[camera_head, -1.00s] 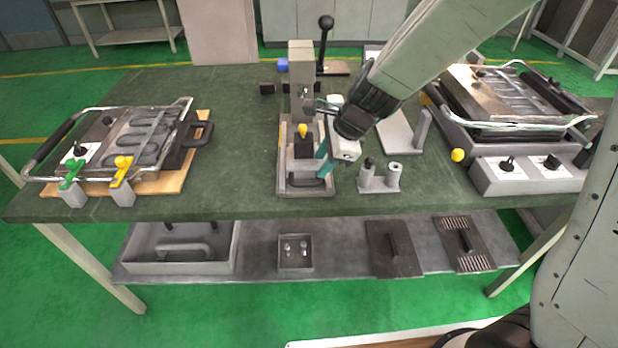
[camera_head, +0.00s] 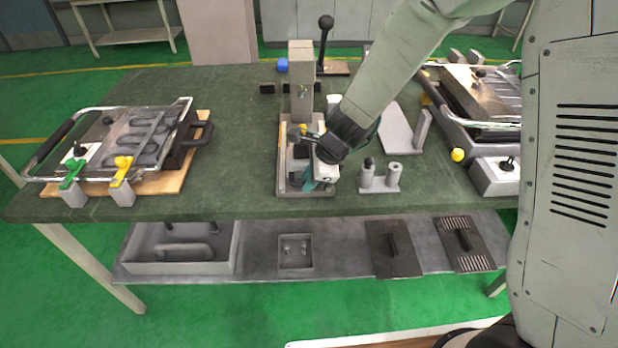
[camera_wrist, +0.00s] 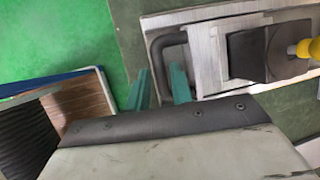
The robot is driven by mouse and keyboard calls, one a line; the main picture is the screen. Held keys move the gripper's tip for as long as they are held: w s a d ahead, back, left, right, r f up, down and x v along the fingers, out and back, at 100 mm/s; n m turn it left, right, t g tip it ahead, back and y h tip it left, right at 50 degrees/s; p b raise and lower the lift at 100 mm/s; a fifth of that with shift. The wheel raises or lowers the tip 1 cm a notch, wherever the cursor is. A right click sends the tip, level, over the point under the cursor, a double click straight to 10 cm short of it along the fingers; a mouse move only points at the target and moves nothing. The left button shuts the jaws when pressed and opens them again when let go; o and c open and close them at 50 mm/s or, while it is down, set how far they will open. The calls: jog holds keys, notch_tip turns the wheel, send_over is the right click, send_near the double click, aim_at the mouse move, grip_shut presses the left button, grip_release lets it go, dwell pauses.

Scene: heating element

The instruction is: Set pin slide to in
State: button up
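The press-like fixture (camera_head: 302,75) stands mid-table, with a pin slide at its base. The wrist view shows the slide's dark block (camera_wrist: 247,55), a yellow knob (camera_wrist: 306,47) and a bent dark handle (camera_wrist: 168,42) at the near end. The yellow knob also shows in the head view (camera_head: 302,127).
A grill-like unit (camera_head: 130,140) with green and yellow clamps is at the left. Another unit (camera_head: 480,100) is at the right. A grey two-post holder (camera_head: 380,180) stands just right of the fixture. The table (camera_head: 235,150) is clear left of the fixture.

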grip_shut()
jog(key=w, duration=1.3)
jog(key=shift+d+r, duration=0.1)
jog(key=shift+d, duration=0.1)
jog(key=shift+o, duration=2.1)
grip_release()
jog(key=shift+w, duration=0.15)
jog(key=v, duration=0.7)
jog(key=shift+d+r, duration=0.2)
jog(key=shift+r, duration=0.05)
